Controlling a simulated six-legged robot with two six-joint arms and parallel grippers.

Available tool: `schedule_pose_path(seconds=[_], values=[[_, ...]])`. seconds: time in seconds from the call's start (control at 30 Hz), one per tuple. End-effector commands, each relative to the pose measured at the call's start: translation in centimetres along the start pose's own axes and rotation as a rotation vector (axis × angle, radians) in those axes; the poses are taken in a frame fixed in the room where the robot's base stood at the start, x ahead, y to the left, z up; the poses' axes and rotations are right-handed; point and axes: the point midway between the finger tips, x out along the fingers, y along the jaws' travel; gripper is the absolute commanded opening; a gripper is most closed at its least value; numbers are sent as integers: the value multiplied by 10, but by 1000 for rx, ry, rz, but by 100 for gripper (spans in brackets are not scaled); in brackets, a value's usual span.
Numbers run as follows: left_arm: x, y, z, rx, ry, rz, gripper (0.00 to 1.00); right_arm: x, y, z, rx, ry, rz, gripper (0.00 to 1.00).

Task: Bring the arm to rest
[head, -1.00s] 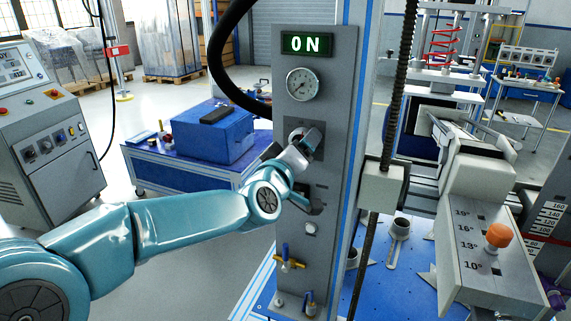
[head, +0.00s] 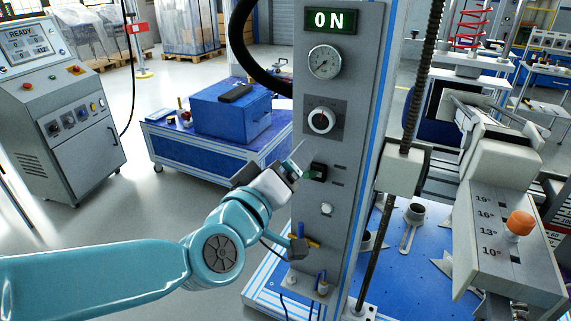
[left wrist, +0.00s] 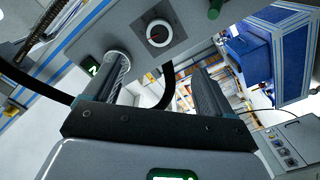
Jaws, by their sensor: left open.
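My left arm comes in from the left in the head view. Its gripper (head: 300,172) is open, in front of the grey control column (head: 345,130) and below the round dial knob (head: 321,120). The gripper and the knob are apart. In the left wrist view the two dark fingers (left wrist: 160,82) stand wide apart with nothing between them, and the knob (left wrist: 158,33) shows beyond them on the panel. The green display (head: 330,19) reads ON. My right gripper is not in view.
A gauge (head: 324,61) sits above the knob; small valves (head: 322,283) sit low on the column. A stepped block with an orange knob (head: 520,223) is at right. A blue box (head: 232,108) stands on a cart behind. Open floor lies at left.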

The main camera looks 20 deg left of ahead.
Motion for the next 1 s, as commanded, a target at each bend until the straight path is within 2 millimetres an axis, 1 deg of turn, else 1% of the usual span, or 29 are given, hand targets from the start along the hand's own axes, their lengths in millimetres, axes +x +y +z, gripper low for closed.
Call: schedule_pose_path(seconds=[0.27,0.3,0.37,0.43,0.47,0.5,0.57,0.6,0.67,0.7,0.77,0.8,0.87,0.9,0.97,1.0], values=[[1,-1,-1,0,1,-3,84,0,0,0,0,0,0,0],[2,-6,-1,1,3,-14,84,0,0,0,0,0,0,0],[9,-20,7,8,-14,-50,84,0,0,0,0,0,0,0],[22,-48,29,23,-58,-114,84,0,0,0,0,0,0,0],[28,-63,42,31,-86,-149,84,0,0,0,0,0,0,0],[35,-86,62,44,-128,-198,84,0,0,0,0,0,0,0],[41,-123,96,70,-207,-273,84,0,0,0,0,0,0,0],[41,-148,121,87,-265,-318,84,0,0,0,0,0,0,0],[37,-183,157,111,-357,-380,84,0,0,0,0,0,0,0],[31,-206,182,125,-423,-419,84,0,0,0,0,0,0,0],[17,-238,218,144,-526,-471,84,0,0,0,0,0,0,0],[5,-258,242,153,-598,-502,84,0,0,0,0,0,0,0],[-17,-285,276,164,-707,-541,84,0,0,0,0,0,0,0],[-32,-299,297,169,-776,-561,84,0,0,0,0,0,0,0],[-57,-316,325,172,-877,-585,84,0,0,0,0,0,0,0],[-72,-325,340,173,-938,-595,84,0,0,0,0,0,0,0]])
